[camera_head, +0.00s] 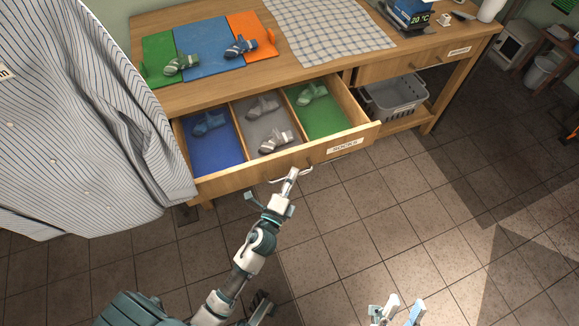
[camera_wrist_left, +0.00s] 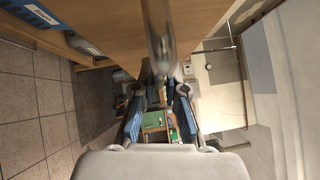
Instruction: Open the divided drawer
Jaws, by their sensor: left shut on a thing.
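The divided drawer (camera_head: 230,178) is pulled out from the wooden table. It has a blue, a grey and a green compartment. Blue socks (camera_head: 208,123) lie in the blue one, two grey pairs (camera_head: 276,140) in the grey one, and green socks (camera_head: 311,93) in the green one. Its front bears a "SOCKS" label and a metal handle (camera_head: 307,172). My left gripper (camera_head: 291,173) is shut on the handle; in the left wrist view the handle bar (camera_wrist_left: 158,35) runs between the fingers (camera_wrist_left: 160,95). My right gripper (camera_head: 398,309) is low in the head view, fingers apart, empty.
A striped shirt (camera_head: 80,110) hangs at the left, close to the drawer's left end. Green, blue and orange mats (camera_head: 208,60) with socks lie on the table beside a checked cloth (camera_head: 325,35). A grey basket (camera_head: 398,95) sits under a closed drawer (camera_head: 410,62). The tiled floor in front is clear.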

